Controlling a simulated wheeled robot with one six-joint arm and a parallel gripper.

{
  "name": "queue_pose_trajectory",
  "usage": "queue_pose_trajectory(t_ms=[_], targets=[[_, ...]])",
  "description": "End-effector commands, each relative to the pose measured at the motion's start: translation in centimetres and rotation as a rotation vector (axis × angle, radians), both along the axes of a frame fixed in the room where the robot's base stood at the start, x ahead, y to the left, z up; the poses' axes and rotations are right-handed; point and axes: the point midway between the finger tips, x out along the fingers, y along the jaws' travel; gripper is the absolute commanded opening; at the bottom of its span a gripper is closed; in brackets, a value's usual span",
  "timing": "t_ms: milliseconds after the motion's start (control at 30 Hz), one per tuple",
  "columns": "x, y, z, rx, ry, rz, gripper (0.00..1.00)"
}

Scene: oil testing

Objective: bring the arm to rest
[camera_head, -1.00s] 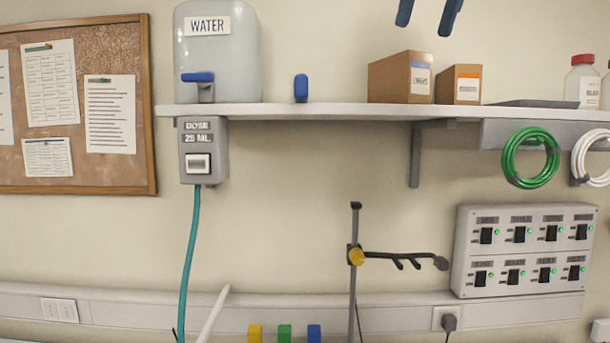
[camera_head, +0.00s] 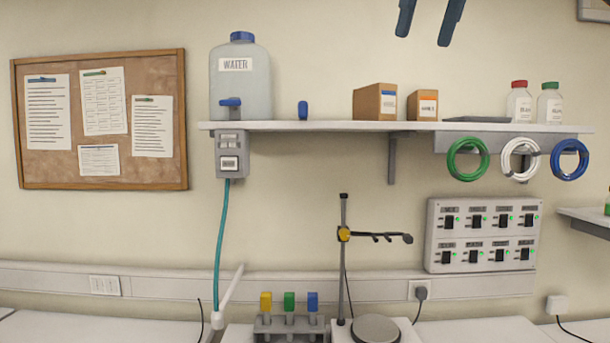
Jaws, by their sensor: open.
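My gripper (camera_head: 430,22) shows at the top edge of the head view, right of centre. Its two dark blue fingers point down and stand apart, with nothing between them. It hangs in the air above the shelf boxes in the picture and touches nothing that I can see. The rest of my arm is out of view above.
A wall shelf (camera_head: 320,126) carries a water tank (camera_head: 240,85), two cardboard boxes (camera_head: 375,102) and two bottles (camera_head: 519,103). Below stand a rack (camera_head: 290,325) with coloured-topped items, a clamp stand (camera_head: 344,270) and a round plate (camera_head: 375,329). Bench space at left is clear.

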Motion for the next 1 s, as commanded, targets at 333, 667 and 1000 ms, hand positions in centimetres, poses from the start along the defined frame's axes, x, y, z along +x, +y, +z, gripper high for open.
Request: queue_pose_trajectory(t_ms=[333, 667, 1000], targets=[[3.4, -0.1, -4.9, -0.061, -0.006, 0.161, 0.67], [8.1, -0.2, -14.5, -0.173, -0.019, 0.458, 0.67], [11.6, 0.0, -35.9, -0.393, -0.037, 1.081, 0.67]])
